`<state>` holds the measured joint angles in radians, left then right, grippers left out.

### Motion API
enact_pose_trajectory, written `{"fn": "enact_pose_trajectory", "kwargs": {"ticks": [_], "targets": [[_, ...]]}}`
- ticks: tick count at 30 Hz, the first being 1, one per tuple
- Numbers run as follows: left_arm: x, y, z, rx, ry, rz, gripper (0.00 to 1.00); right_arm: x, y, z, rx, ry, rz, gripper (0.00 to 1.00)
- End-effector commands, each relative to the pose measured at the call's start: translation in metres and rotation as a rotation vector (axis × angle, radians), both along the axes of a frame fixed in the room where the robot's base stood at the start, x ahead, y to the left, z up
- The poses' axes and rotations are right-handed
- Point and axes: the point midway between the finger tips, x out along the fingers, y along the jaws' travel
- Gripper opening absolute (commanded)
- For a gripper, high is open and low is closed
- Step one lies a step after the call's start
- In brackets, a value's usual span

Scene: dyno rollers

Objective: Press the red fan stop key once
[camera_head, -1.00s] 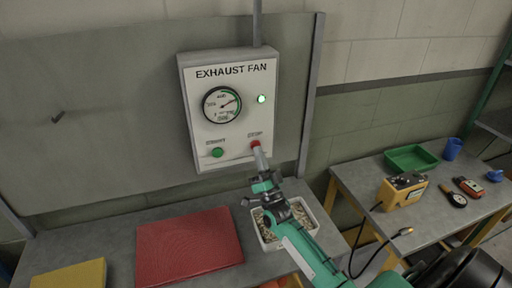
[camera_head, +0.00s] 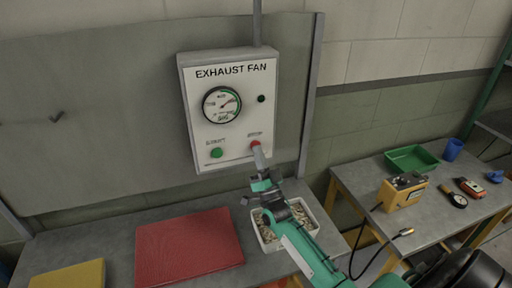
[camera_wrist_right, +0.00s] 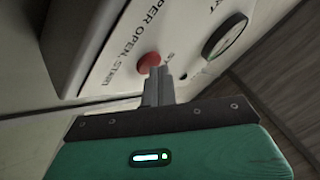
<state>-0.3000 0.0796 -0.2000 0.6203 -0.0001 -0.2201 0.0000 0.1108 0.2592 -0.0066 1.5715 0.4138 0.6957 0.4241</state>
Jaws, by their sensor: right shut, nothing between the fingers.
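The white exhaust fan box (camera_head: 202,153) hangs on the grey panel. Its red stop key (camera_head: 255,144) is at the lower right of the face and also shows in the right wrist view (camera_wrist_right: 149,61). The green start key (camera_head: 216,153) is to its left. The gauge (camera_head: 222,104) sits above, and the lamp (camera_head: 262,98) beside it is dark. My right gripper (camera_head: 259,153) is shut and empty. Its fingertips (camera_wrist_right: 157,72) are at the red key, partly covering it; I cannot tell whether they touch it. My left gripper is not in view.
Below the box, a bench bears a red mat (camera_head: 188,249), a yellow block (camera_head: 68,275) and a white tray of small pieces (camera_head: 317,212). On the right table stand a green tray (camera_head: 411,158), a blue cup (camera_head: 453,149) and a yellow device (camera_head: 403,192).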

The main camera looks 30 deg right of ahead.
Motion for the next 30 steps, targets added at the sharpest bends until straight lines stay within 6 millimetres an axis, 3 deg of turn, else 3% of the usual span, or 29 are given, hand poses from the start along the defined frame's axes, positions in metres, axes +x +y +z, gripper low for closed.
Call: {"fn": "enact_pose_trajectory", "kwargs": {"ticks": [25,30], "targets": [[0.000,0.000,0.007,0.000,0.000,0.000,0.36,-0.017,0.004,0.000,0.000,0.000,0.000,0.00],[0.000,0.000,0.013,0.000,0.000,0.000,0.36,-0.032,0.008,0.001,0.001,0.001,0.001,0.00]]}}
